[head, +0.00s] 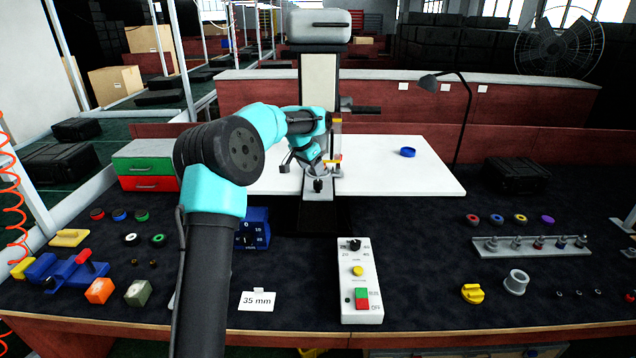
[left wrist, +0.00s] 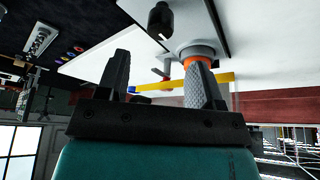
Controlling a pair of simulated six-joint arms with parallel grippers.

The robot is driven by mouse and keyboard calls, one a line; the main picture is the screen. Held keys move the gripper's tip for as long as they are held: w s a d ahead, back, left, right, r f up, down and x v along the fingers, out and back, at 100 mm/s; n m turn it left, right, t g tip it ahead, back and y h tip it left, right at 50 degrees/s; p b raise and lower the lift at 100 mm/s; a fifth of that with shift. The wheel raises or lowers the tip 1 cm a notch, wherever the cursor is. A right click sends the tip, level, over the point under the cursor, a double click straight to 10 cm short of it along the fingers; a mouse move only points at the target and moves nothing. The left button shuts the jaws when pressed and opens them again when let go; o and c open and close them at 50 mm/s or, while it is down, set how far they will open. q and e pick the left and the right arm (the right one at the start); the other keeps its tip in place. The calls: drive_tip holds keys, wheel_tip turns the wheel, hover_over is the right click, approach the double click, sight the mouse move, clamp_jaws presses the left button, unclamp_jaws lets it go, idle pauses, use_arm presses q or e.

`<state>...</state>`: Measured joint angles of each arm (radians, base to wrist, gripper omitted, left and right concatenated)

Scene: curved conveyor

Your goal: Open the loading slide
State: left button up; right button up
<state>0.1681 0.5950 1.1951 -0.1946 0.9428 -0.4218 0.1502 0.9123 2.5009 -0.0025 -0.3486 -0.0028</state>
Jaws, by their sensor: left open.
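The machine (head: 335,150) stands on the white board at the middle, with a yellow bar (head: 333,160) and orange parts low on its front. I take this bar to be the loading slide, but cannot be sure. My left gripper (head: 300,168) is open just left of it. In the left wrist view, the yellow bar (left wrist: 222,77) runs behind the fingers of my left gripper (left wrist: 160,65). A small red piece (left wrist: 165,71) shows between the fingers, and an orange ring (left wrist: 194,61) behind one finger. I cannot tell whether a finger touches anything. My right gripper is out of view.
The white board (head: 420,178) holds a blue ring (head: 408,152) at right. A black knob (head: 318,185) sits below my gripper. A control box (head: 361,280) is in front, and a 35 mm card (head: 258,300) lies beside it. A lamp (head: 460,110) stands at right.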

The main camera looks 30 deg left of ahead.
sight(318, 181)
use_arm(q)
drive_tip(key=x, duration=0.8)
drive_tip(key=shift+c, duration=0.3)
clamp_jaws()
